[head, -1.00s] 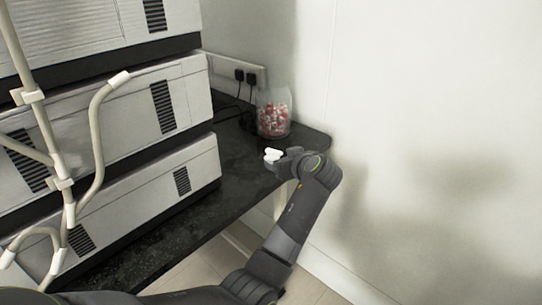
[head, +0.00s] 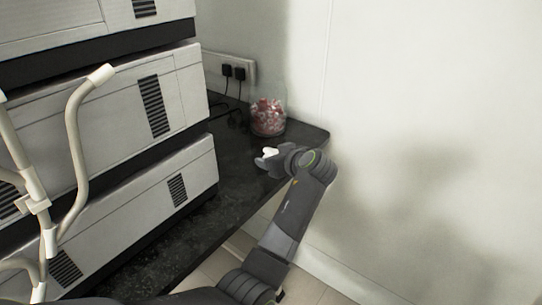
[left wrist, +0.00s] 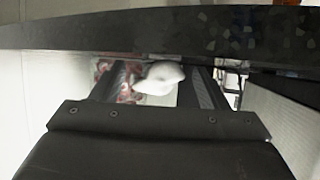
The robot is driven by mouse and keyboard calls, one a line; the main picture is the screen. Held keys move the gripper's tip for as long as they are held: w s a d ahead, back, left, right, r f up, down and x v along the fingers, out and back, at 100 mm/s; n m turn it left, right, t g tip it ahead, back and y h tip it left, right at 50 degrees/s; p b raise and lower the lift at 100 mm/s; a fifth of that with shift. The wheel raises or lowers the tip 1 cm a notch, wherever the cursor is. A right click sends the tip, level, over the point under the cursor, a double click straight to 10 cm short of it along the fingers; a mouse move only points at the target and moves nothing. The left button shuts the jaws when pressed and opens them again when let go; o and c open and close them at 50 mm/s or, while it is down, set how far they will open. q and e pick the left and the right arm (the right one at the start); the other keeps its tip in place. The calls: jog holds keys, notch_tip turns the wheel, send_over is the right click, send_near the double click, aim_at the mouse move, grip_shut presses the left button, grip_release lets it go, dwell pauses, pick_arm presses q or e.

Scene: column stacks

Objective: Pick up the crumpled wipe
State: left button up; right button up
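The crumpled wipe (head: 270,152) is a small white lump near the right end of the black bench. My left gripper (head: 266,157) is low at the bench's front edge, with its fingers on either side of the wipe. In the left wrist view, the wipe (left wrist: 160,78) lies between the two dark, spread fingers (left wrist: 156,88), close to the right one. A narrow gap seems to show on its left. Whether the fingers touch it is hard to tell. My right gripper is not in view.
A clear jar of red and white pieces (head: 267,117) stands behind the wipe. Stacked grey instruments (head: 150,180) fill the bench's left side. Wall sockets with black plugs (head: 232,74) are behind. A bare wall (head: 430,130) closes the right. A dark speckled slab (left wrist: 150,32) crosses the wrist view.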

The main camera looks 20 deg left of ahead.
pick_arm(q)
jog(key=c, duration=1)
jog(key=shift+o, duration=0.2)
